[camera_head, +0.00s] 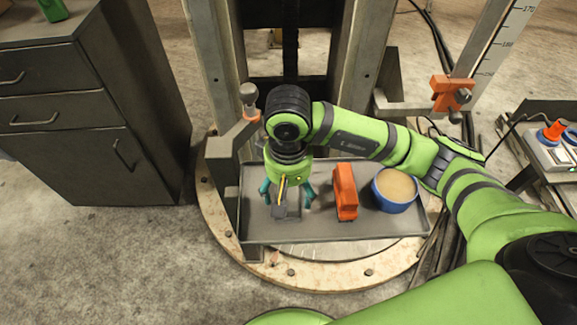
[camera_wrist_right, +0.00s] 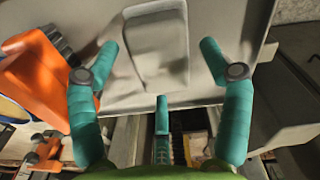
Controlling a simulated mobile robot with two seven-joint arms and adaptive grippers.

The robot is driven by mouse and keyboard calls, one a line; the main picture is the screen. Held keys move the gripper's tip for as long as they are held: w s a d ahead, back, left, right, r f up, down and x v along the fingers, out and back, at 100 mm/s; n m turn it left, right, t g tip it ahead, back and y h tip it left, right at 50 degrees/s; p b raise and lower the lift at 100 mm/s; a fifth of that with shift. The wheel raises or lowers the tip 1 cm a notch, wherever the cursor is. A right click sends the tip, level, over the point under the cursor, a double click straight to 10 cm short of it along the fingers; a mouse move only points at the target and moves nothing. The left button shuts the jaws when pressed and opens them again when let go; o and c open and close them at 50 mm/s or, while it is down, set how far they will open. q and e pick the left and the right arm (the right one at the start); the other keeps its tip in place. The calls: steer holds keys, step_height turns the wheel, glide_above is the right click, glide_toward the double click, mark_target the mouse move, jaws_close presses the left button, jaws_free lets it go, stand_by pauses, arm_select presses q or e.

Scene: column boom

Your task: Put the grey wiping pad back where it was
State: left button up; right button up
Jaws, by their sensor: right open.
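The grey wiping pad (camera_wrist_right: 155,50) lies flat on the grey tray (camera_head: 330,236), toward its left side. In the head view the pad (camera_head: 291,213) is partly covered by my right gripper (camera_head: 287,198). That gripper points down over the pad and is open. In the right wrist view its teal fingers (camera_wrist_right: 160,62) stand apart on either side of the pad, with a gap to each side. I see no contact with the pad. My left gripper is not in view.
A steel column (camera_head: 212,50) rises behind the tray. A dark cabinet (camera_head: 75,110) is at left. An orange clamp (camera_head: 452,92) sits at upper right.

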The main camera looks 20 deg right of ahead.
mark_target(288, 191)
step_height(288, 191, up, 12)
stand_by(0.4)
steer(key=shift+a, duration=0.1)
